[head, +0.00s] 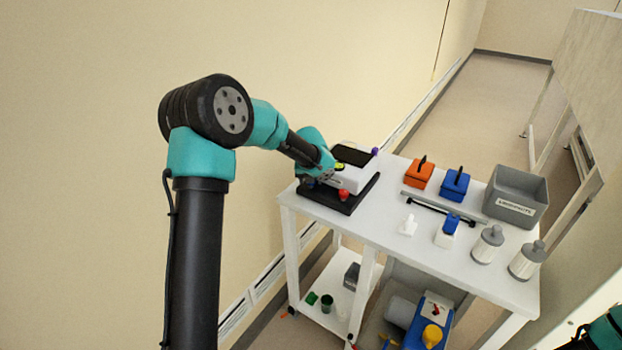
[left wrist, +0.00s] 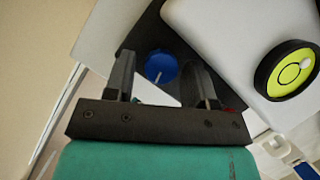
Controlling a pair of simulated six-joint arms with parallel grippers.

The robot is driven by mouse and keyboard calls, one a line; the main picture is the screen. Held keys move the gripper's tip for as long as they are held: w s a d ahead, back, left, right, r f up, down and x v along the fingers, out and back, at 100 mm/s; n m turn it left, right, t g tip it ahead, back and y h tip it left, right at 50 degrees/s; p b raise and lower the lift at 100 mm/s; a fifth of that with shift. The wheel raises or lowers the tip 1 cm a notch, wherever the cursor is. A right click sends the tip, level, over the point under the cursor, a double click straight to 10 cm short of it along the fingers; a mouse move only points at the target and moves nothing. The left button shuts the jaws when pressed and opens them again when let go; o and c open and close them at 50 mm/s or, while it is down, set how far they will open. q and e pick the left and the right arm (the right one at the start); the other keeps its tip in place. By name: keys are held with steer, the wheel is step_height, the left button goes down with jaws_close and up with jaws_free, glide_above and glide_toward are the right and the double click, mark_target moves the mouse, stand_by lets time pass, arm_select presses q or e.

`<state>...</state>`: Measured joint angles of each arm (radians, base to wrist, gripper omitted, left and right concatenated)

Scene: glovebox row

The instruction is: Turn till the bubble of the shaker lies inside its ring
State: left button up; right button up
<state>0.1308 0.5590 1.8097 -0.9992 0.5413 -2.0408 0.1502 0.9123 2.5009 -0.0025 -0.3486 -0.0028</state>
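The pale bubble (left wrist: 306,63) sits off-centre, toward the right edge, and looks outside the ring. A blue knob (left wrist: 161,66) shows between the fingers of my left gripper (left wrist: 158,64), which is open with small gaps on both sides. In the head view, my left gripper (head: 308,183) is at the base's left corner.
A red knob (head: 343,195) and a purple knob (head: 375,151) stand at other corners. On the white table (head: 395,238) are an orange box (head: 419,175), a blue box (head: 455,186), a grey bin (head: 515,193) and white bottles (head: 487,246). The table's front left is clear.

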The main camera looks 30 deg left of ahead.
arm_select(q)
steer(key=shift+o, duration=0.2)
steer(key=shift+d+m, duration=0.1)
steer(key=shift+m, duration=0.2)
